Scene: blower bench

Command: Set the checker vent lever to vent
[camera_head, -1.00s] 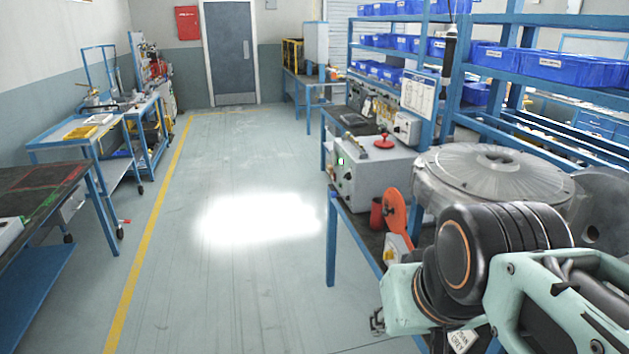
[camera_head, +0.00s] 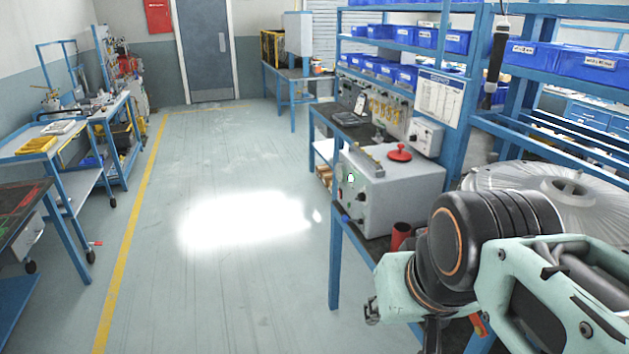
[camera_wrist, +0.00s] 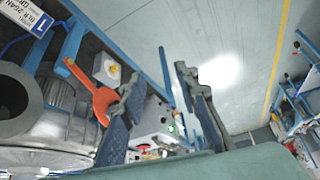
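The checker appears to be the grey box (camera_head: 392,190) on the bench, with a red knob (camera_head: 399,153) on top and a lit green light (camera_head: 351,178) on its front. Small dark and blue controls (camera_head: 352,220) sit low on that front; I cannot tell which one is the vent lever or how it is set. The box shows partly in the wrist view (camera_wrist: 155,118), behind my fingers. My gripper (camera_wrist: 157,80) is open and empty, its fingers apart. In the head view my arm hangs at the lower right, to the right of and nearer than the box.
A large grey blower housing (camera_head: 545,186) stands right of the box. An orange paddle-shaped part (camera_wrist: 90,92) is left of my fingers in the wrist view. Blue shelving (camera_head: 462,100) rises behind the bench. The floor (camera_head: 230,275) left of the bench is clear.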

